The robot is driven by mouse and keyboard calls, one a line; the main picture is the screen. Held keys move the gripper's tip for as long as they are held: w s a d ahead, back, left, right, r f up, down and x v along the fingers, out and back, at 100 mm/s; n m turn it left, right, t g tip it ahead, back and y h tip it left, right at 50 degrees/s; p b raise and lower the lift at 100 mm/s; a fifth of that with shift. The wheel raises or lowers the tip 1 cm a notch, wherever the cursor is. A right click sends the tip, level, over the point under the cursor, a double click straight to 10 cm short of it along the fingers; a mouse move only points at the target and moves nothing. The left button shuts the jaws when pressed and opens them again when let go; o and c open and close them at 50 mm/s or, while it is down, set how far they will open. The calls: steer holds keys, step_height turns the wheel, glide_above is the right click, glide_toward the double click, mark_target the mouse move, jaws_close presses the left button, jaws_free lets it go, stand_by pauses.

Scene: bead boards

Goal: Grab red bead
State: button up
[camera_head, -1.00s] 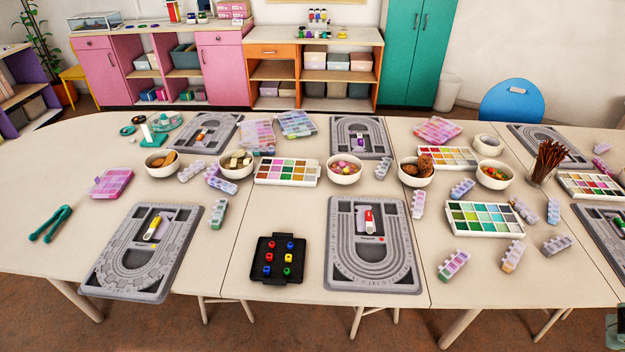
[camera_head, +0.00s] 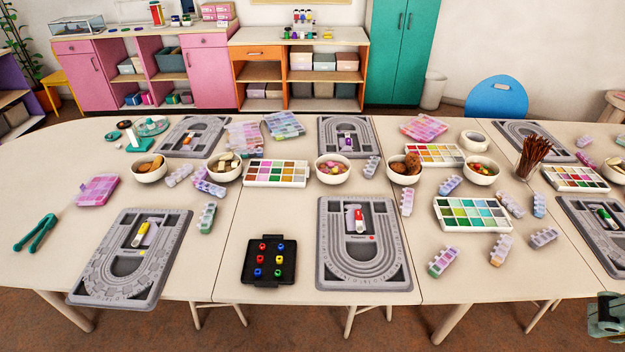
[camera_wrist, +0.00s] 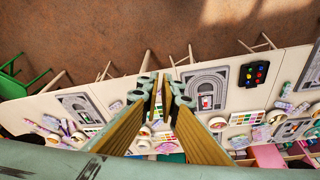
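A red bead (camera_head: 263,246) sits with several blue, yellow and green beads on a small black tray (camera_head: 269,281) near the table's front edge, in the head view. The black tray (camera_wrist: 245,84) also shows small in the wrist view, right of the fingers and upside down. My gripper (camera_wrist: 158,92) shows in the wrist view with its long fingers apart and nothing between them. It is high over the table and well away from the tray. Part of my arm (camera_head: 606,318) shows at the lower right edge of the head view.
Grey bead boards flank the tray, one on the left (camera_head: 118,285) and one close on the right (camera_head: 335,281). Bowls (camera_head: 333,176), paint palettes (camera_head: 473,225) and small bead boxes are spread behind. Brush holder (camera_head: 521,172) stands upright at the right. Some bare table lies left of the tray.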

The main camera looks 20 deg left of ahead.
steer(key=o, duration=0.3)
steer(key=shift+o, duration=0.2)
steer(key=w+a+f+n+g+y+b, duration=0.1)
steer(key=w+a, duration=0.4)
steer(key=w, duration=0.4)
steer(key=w+a+f, duration=0.2)
steer(key=w+a, duration=0.4)
steer(key=w, duration=0.2)
steer(key=w+a+f+g+y+b, duration=0.1)
steer(key=w+a+f, duration=0.3)
steer(key=w+a, duration=0.25)
steer(key=w+a+f+b, duration=0.1)
steer(key=w+a+f, duration=0.4)
steer(key=w+a, duration=0.15)
steer(key=a+f+n+g, duration=0.1)
steer(key=a+f, duration=0.6)
steer(key=a, duration=0.4)
steer(key=s+a+f+n+g+p, duration=0.1)
steer(key=a+f, duration=0.7)
steer(key=a, duration=0.4)
steer(key=s+a+f+n+p, duration=0.1)
steer(key=a+f, duration=0.7)
steer(key=a, duration=0.3)
steer(key=shift+a+g, duration=0.35)
steer(key=shift+g, duration=0.05)
